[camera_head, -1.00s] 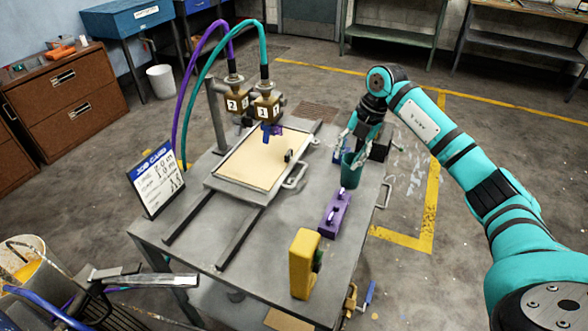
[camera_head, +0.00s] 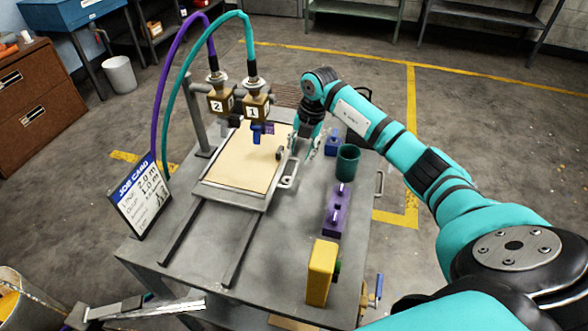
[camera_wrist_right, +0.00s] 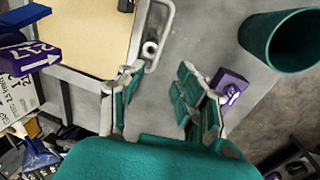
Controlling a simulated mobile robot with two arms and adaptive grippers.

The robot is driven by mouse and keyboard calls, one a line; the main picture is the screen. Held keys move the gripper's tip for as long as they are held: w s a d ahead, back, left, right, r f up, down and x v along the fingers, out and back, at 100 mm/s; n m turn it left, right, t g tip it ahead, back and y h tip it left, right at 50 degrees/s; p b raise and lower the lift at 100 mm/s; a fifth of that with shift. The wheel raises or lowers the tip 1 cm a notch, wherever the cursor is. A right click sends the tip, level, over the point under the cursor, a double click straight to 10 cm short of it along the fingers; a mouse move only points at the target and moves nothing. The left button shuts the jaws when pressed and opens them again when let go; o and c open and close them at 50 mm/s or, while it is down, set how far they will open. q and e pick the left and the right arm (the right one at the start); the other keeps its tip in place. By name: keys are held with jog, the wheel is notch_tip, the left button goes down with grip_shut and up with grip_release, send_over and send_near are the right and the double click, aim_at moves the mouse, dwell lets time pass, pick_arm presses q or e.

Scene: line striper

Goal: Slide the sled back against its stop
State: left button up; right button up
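The sled (camera_head: 208,190) is a grey-framed tray with a cream board (camera_head: 245,160), sitting on two dark rails under the valves. Its metal loop handle (camera_head: 289,178) sticks out on the right side; the handle also shows in the right wrist view (camera_wrist_right: 166,22). My right gripper (camera_head: 302,150) is beside the handle, over the table. In the right wrist view its green-padded fingers (camera_wrist_right: 163,95) are spread with nothing between them, and the handle lies just ahead of the tips. The stop cannot be made out.
A dark green cup (camera_head: 347,164) stands right of my right gripper, near a blue block (camera_head: 332,145). A purple block (camera_head: 335,211) and a yellow block (camera_head: 321,272) stand nearer the front. Two valves (camera_head: 238,100) with hoses hang over the sled's far end. A job card (camera_head: 141,196) stands left.

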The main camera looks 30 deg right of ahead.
aim_at(293, 175)
jog(key=f, duration=0.3)
jog(key=w+f, duration=0.1)
jog(key=f, duration=0.1)
jog(key=a+f+p, duration=0.1)
jog(key=f, duration=0.2)
jog(key=shift+w+f, duration=0.2)
jog(key=shift+f, duration=0.15)
jog(key=shift+a+f, duration=0.1)
jog(key=shift+f, duration=0.2)
grip_shut()
pick_arm(q)
jog(key=shift+w+r, duration=0.7)
jog(key=shift+w, duration=0.3)
jog(key=shift+w, duration=0.1)
